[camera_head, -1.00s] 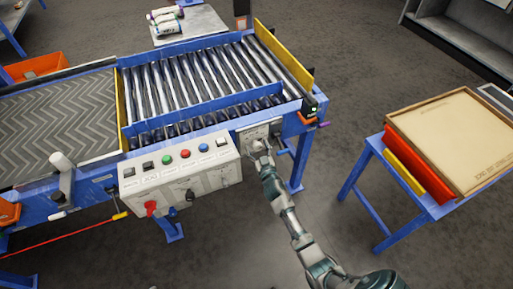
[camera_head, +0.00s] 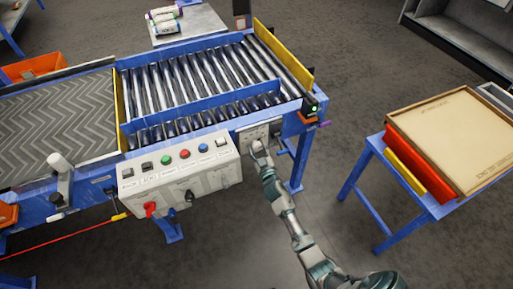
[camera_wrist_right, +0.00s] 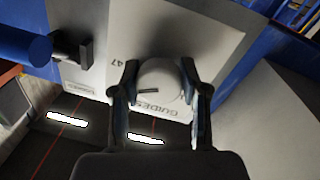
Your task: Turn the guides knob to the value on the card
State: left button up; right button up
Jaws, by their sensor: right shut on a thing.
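The guides knob (camera_wrist_right: 159,82) is a round white knob with a dark pointer line, on a pale plate (camera_wrist_right: 205,38) marked "GUIDES" in the right wrist view. My right gripper (camera_wrist_right: 160,85) has a finger on each side of the knob and is shut on it. In the head view my right gripper (camera_head: 260,150) reaches the plate (camera_head: 250,135) at the right end of the control box and hides the knob. A "47" is printed on the plate beside the knob. I cannot make out a separate card. My left gripper is not in view.
A control box (camera_head: 215,180) with several buttons and a red switch (camera_head: 151,208) stands left of my gripper. The roller conveyor (camera_head: 205,85) lies behind it.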

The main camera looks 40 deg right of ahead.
jog(key=n+b, duration=0.1)
jog(key=n, duration=0.3)
jog(key=shift+f+n, duration=0.15)
jog(key=shift+n, duration=0.25)
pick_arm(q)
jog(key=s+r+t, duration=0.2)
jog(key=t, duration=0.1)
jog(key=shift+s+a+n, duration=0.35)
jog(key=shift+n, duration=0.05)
pick_arm(e)
jog(key=n, duration=0.4)
jog(key=shift+t, duration=0.3)
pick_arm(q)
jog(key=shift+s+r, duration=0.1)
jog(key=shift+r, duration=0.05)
pick_arm(e)
jog(key=shift+a+f+n, duration=0.1)
jog(key=shift+n, duration=0.4)
jog(key=o, duration=1.2)
jog(key=shift+b, duration=0.3)
jog(key=shift+c, duration=0.2)
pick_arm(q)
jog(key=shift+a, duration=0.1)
pick_arm(e)
jog(key=shift+s, duration=0.1)
